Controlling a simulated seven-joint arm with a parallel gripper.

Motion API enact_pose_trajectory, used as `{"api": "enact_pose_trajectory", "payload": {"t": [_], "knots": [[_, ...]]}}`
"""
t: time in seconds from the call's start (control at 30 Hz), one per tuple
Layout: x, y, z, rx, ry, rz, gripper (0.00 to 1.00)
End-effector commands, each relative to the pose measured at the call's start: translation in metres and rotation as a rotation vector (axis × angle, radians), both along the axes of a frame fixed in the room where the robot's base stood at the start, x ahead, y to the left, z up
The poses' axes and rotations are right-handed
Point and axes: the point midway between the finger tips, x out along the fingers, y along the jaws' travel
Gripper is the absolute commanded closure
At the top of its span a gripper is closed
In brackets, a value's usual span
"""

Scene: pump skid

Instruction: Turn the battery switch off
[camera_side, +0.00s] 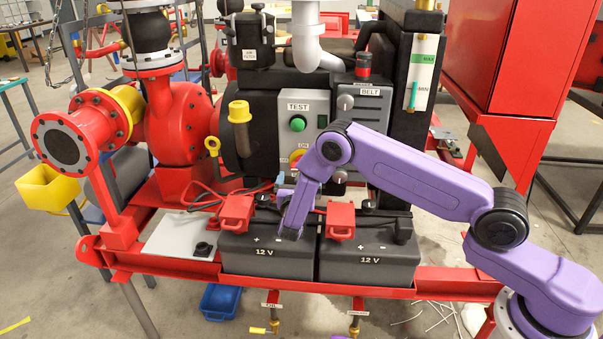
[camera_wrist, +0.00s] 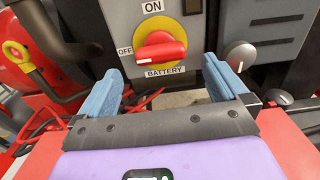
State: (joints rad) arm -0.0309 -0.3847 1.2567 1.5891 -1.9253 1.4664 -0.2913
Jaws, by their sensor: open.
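The battery switch (camera_wrist: 162,46) is a red knob on a round yellow plate, on a grey panel. In the wrist view its labels read ON above, OFF at left and BATTERY below. The knob lies roughly level, with its white mark at the left end, on the OFF side. In the side view the switch (camera_side: 296,157) is partly hidden by my arm. My gripper (camera_wrist: 164,72) is open and empty. Its blue fingers stand apart in front of and below the switch, one to each side. No contact with the knob shows.
A green TEST button (camera_side: 297,124) sits above the switch. A grey knob (camera_wrist: 238,56) is just right of my right finger. Two 12 V batteries (camera_side: 266,262) with red clamps (camera_side: 341,221) and red cables stand below. A yellow-handled dipstick (camera_side: 213,146) is at left.

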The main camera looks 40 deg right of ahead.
Motion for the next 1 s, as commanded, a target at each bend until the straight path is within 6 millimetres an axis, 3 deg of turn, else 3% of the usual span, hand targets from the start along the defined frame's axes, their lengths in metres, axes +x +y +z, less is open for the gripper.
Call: {"api": "enact_pose_trajectory", "payload": {"t": [0.2, 0.5, 0.7, 1.0], "knots": [[-0.034, 0.036, 0.000, 0.000, 0.000, 0.005, 0.00], [-0.072, 0.072, 0.001, -0.001, -0.001, 0.001, 0.00], [-0.083, 0.082, 0.001, -0.001, -0.002, -0.001, 0.00], [-0.084, 0.083, 0.001, -0.001, -0.002, -0.002, 0.00]]}}
